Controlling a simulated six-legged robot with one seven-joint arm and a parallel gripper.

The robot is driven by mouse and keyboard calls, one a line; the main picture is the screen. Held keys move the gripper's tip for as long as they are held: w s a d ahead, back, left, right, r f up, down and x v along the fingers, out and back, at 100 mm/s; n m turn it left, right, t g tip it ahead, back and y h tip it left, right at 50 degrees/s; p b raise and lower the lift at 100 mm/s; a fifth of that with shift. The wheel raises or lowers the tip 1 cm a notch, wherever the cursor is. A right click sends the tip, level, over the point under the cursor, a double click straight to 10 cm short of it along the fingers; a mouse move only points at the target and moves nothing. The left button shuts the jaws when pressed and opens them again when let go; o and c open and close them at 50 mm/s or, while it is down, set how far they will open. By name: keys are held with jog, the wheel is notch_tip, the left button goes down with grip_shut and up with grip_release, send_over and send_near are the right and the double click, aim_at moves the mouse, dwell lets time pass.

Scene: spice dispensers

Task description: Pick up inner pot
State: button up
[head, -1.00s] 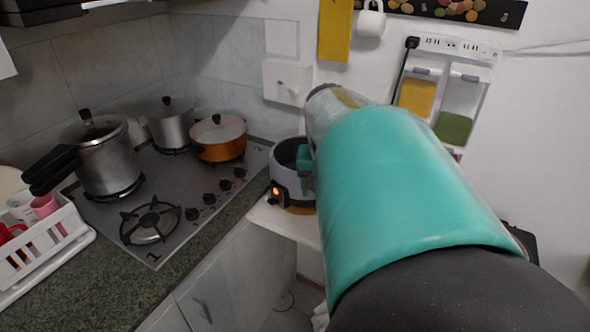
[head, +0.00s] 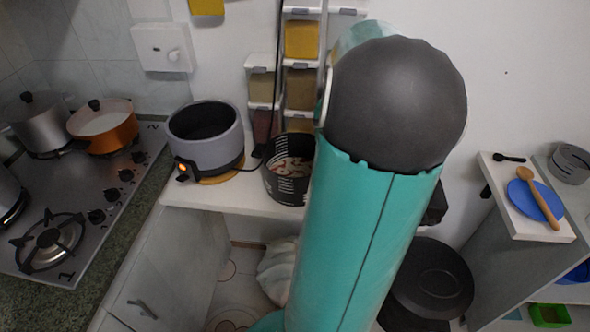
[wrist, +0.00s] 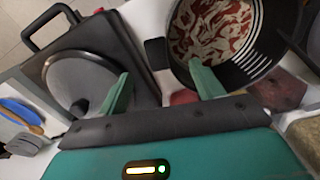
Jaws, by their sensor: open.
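The inner pot looks like the dark round pot (head: 288,182) with pale marks on its wall and reddish and whitish strips inside. It stands on the white counter in the head view, its right side hidden by my arm. In the wrist view the same pot (wrist: 262,62) is at the upper right, with a dark handle at its left. My gripper (wrist: 160,88) is open with nothing between its fingers. The right finger overlaps the pot's near rim in the picture; I cannot tell whether it touches. The grey cooker (head: 206,136) stands left of the pot, its dark inside seemingly empty.
Spice dispensers (head: 300,60) hang behind the pot. A stove (head: 75,210) with pots is at the left. A blue plate (head: 535,200) with a wooden spoon is at the right.

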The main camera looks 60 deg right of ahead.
notch_tip(320, 180, down, 10)
jog(key=shift+r, duration=0.35)
grip_shut()
dwell(0.3)
